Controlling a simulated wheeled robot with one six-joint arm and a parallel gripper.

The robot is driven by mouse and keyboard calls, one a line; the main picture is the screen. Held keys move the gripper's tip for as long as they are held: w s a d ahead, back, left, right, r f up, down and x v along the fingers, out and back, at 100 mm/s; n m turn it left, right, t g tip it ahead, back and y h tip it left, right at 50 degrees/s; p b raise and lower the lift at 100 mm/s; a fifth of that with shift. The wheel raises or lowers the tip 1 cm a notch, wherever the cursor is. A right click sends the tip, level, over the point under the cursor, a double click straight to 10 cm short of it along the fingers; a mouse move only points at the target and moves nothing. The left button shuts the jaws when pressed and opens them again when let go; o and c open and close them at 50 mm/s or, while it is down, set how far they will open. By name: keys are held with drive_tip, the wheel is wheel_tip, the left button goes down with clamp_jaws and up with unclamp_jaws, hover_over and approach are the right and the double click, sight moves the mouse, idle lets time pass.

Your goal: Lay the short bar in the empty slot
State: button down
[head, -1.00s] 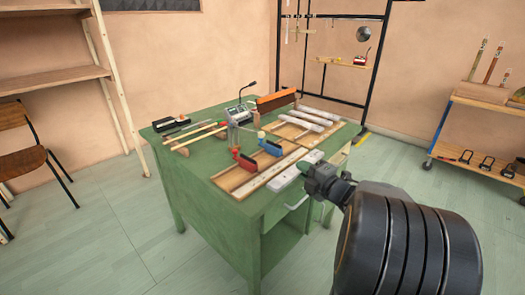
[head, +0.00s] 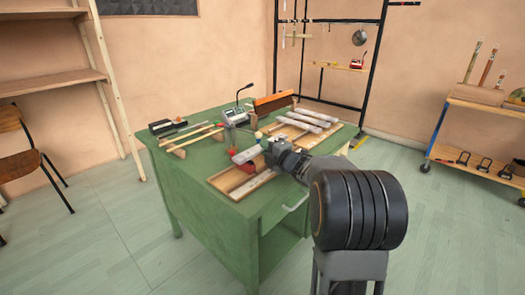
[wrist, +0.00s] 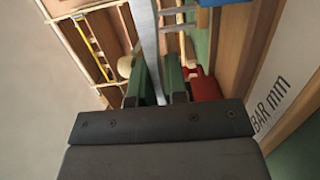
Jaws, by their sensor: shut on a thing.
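My gripper (head: 271,153) is shut on a short pale grey bar (head: 247,154). In the wrist view the bar (wrist: 149,45) runs away from between the green fingers (wrist: 156,88). The gripper holds it above the wooden tray (head: 222,184) at the near side of the green table. On the wooden frame behind, several longer grey bars (head: 305,121) lie side by side. A bare stretch of rails shows at that frame's near-left end, partly hidden by my gripper.
A red block (head: 243,167) sits under the held bar; it also shows in the wrist view (wrist: 203,84). A grey device (head: 235,117) with a bent stalk and an orange-faced block (head: 274,102) stand at the back. Wooden sticks (head: 197,139) lie at left. A pale strip marked "BAR mm" (wrist: 283,75) lies in the tray.

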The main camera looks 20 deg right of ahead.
drive_tip(key=shift+w+a+f+b, duration=0.15)
drive_tip(key=shift+w+f+b, duration=0.15)
drive_tip(key=shift+w, duration=0.2)
drive_tip(key=shift+w+a+f+b, duration=0.15)
drive_tip(key=shift+w+f, duration=0.1)
drive_tip(key=shift+w, duration=0.2)
drive_tip(key=shift+f, duration=0.1)
drive_tip(key=shift+f, duration=0.15)
drive_tip(key=c, duration=1.1)
unclamp_jaws()
drive_tip(key=shift+c, duration=0.2)
